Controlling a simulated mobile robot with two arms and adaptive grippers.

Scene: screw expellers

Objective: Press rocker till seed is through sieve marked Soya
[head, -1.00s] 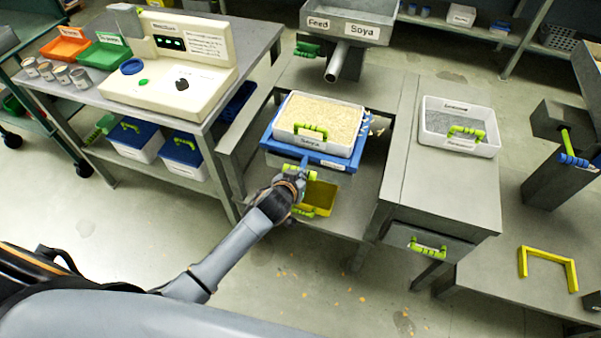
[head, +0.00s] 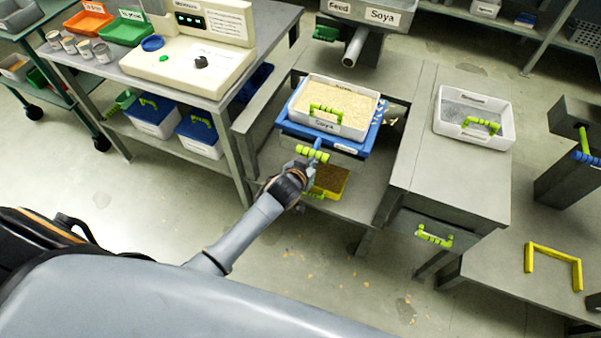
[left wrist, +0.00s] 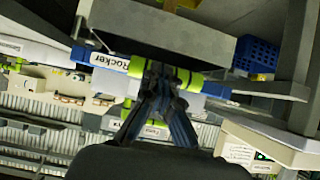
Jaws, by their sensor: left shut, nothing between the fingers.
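The sieve marked Soya (head: 350,131) is a white tray with a green handle, heaped with pale seed (head: 340,97). It sits on a blue frame (head: 294,127) on the grey bench. A yellow tray (head: 340,192) with brown contents is below, partly hidden by my gripper. My right gripper is out of view.
The feed hopper marked Soya (head: 385,14), with its metal spout (head: 354,47), stands behind the sieve. A white tray of grey material (head: 473,113) sits to the right. Crumbs lie on the open floor in front.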

